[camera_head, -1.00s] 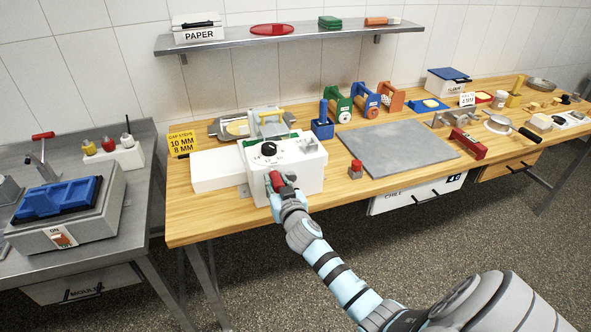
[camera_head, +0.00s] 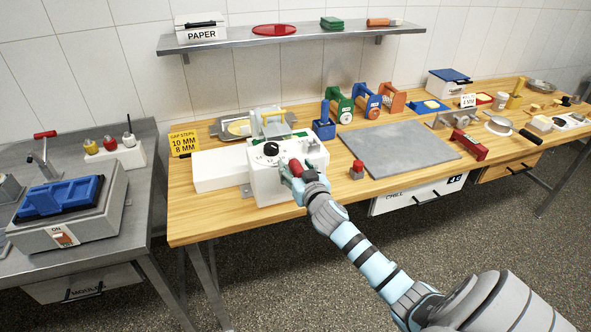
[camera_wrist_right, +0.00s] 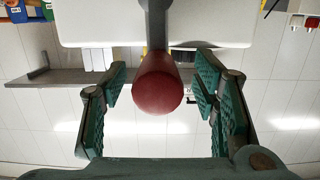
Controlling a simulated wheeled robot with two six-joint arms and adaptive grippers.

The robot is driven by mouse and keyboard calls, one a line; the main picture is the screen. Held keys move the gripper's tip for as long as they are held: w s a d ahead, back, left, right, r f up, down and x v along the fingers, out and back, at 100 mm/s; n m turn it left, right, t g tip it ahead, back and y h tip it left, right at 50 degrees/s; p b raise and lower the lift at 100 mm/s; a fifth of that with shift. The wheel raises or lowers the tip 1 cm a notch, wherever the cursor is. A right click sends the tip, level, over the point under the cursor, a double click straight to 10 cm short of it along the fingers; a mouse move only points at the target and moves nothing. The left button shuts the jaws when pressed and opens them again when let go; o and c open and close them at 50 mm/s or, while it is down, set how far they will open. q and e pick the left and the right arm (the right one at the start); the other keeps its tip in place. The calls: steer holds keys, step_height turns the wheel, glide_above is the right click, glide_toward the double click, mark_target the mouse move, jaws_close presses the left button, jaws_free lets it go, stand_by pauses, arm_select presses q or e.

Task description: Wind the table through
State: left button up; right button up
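A white box-shaped machine (camera_head: 262,184) with a black knob (camera_head: 271,149) stands at the front left of the wooden bench. A red crank handle (camera_head: 294,166) sticks out of its front; it shows as a red grip in the right wrist view (camera_wrist_right: 158,85). My right gripper (camera_head: 297,172) is around this handle. In the wrist view its green-padded fingers (camera_wrist_right: 160,95) stand apart, with a gap on each side of the grip. A grey metal plate (camera_head: 217,131) carrying pale dough (camera_head: 238,127) lies behind the machine. My left gripper is not in view.
A white block (camera_head: 219,170) adjoins the machine's left side. A yellow gap-steps sign (camera_head: 183,142) stands behind it. A small red-topped piece (camera_head: 357,170) and a grey slab (camera_head: 398,147) lie to the right. A shelf (camera_head: 290,38) runs above.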

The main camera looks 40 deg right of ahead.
steer(key=shift+f, duration=0.1)
steer(key=shift+s, duration=0.2)
steer(key=p+v, duration=0.2)
steer(key=v, duration=0.4)
steer(key=shift+s, duration=0.3)
steer(key=shift+a, duration=0.1)
